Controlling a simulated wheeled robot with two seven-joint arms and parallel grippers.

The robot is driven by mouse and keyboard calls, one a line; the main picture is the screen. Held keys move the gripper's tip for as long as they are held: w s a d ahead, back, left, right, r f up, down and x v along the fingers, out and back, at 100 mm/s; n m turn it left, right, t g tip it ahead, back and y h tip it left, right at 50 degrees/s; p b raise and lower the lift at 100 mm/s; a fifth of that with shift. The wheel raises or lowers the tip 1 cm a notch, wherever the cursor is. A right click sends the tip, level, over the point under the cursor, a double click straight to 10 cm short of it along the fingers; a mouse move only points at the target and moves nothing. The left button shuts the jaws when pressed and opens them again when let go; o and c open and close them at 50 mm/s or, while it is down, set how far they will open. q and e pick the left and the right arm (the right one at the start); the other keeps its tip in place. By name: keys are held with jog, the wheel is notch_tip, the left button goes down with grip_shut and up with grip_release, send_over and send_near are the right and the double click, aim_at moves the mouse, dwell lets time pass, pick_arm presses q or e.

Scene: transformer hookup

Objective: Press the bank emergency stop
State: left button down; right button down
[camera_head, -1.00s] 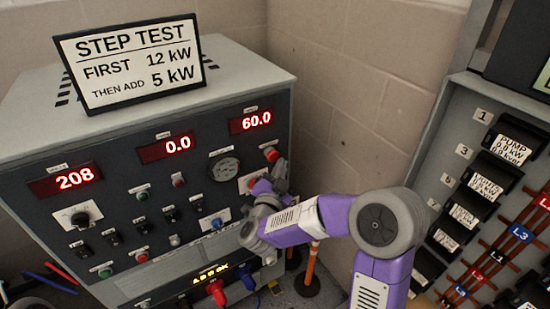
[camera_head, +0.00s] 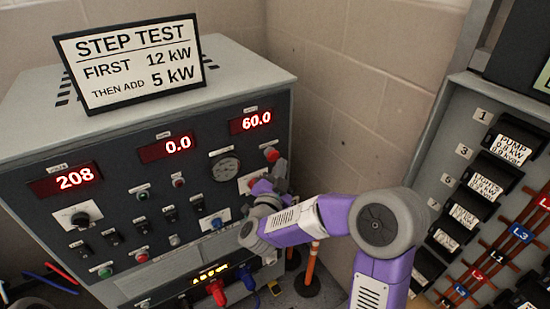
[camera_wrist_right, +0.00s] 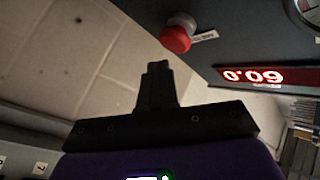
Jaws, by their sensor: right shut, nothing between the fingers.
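A red mushroom button (camera_head: 271,155) stands out from the right edge of the grey load bank's front panel (camera_head: 120,210), just below the 60.0 display. It also shows in the wrist view (camera_wrist_right: 178,35), near the upside-down display. My right gripper (camera_head: 280,168) is shut and empty, close beside and below this button. In the wrist view its joined fingertips (camera_wrist_right: 158,68) point toward the button's side, with a visible gap. A second red part (camera_head: 252,182) on a pale plate is partly hidden behind the gripper. My left gripper is not in view.
A STEP TEST sign (camera_head: 130,62) stands on the bank. A round gauge (camera_head: 225,168) and a blue button (camera_head: 217,223) are on the panel near my arm. Red and blue plugs (camera_head: 217,290) and an orange post (camera_head: 311,265) are below. A breaker panel (camera_head: 455,165) stands at right.

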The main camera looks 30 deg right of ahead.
jog(key=shift+w, duration=0.1)
jog(key=shift+w, duration=0.35)
jog(key=shift+w+a+b, duration=0.1)
jog(key=shift+w+b, duration=0.3)
dwell(0.6)
jog(key=shift+s, duration=0.15)
jog(key=shift+s+b, duration=0.35)
jog(key=shift+s, duration=0.35)
jog(key=shift+s, duration=0.1)
jog(key=s, duration=0.4)
jog(key=s+b, duration=0.1)
jog(key=shift+s+d, duration=0.35)
jog(key=shift+s, duration=0.05)
